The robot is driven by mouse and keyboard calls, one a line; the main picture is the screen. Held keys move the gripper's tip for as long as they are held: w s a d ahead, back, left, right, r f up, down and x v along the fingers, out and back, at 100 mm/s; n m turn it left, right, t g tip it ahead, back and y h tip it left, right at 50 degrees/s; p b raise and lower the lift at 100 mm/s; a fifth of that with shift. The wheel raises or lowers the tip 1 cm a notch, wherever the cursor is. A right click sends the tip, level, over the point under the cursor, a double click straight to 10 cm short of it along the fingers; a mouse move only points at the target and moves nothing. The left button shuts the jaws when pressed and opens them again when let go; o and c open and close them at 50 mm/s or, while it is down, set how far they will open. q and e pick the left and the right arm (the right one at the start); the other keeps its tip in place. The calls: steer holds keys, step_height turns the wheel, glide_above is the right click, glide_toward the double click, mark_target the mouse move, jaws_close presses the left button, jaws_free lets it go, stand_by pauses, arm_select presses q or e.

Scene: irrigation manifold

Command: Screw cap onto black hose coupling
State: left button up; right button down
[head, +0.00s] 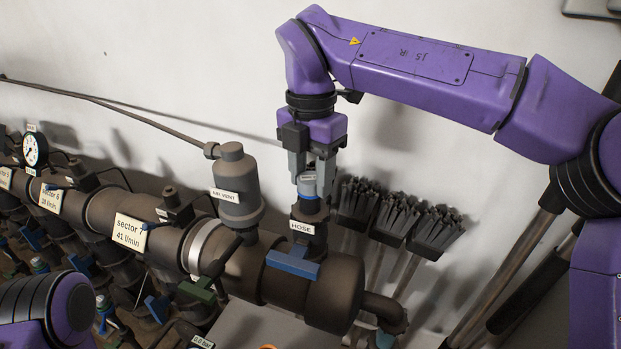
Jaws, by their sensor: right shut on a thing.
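The black hose coupling (311,212) stands upright on top of the manifold pipe near its right end, with a white HOSE label on its front. The cap (308,187), grey-blue with a small label, is at the top of the coupling. My right gripper (309,178) points down from above and is shut on the cap. The cap appears to meet the coupling's top, but I cannot tell whether the threads are engaged. Part of the cap is hidden by the fingers. My left arm shows only at the lower left corner; its gripper is outside the view.
A blue valve handle (292,263) sits just below the coupling. The grey air vent (236,184) stands close on its left. Several dark brushes (393,217) lean on the wall at right. The brown manifold pipe (335,290) ends below.

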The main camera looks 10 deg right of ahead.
steer(key=shift+s+a+f+m+b, duration=0.2)
steer(key=shift+s+f+m+b, duration=0.15)
steer(key=shift+m+b, duration=0.55)
steer(key=shift+r+m, duration=0.1)
steer(key=shift+m, duration=0.5)
